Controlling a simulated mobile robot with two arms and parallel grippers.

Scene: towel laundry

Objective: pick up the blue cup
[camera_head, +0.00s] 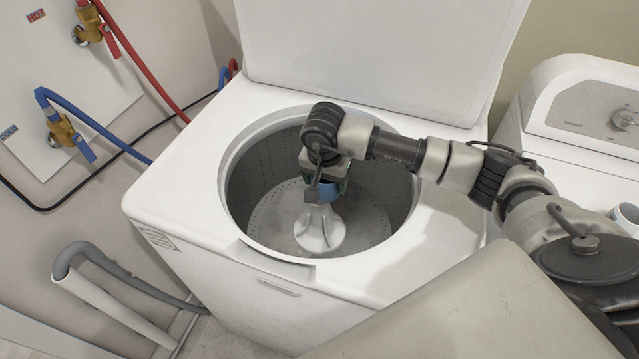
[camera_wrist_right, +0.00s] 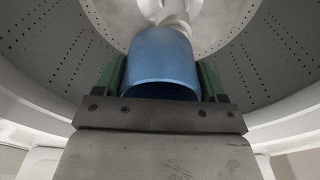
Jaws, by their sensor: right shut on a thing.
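The blue cup (camera_wrist_right: 162,62) is between the green-padded fingers of my right gripper (camera_wrist_right: 162,80) in the right wrist view. The gripper is shut on it. In the head view my right gripper (camera_head: 322,190) hangs inside the open washer drum, above and beside the white agitator. My left gripper is not in view.
The top-loading washer (camera_head: 165,190) stands with its lid (camera_head: 380,55) raised. The white agitator (camera_head: 318,230) rises from the drum floor. Red and blue hoses run along the left wall.

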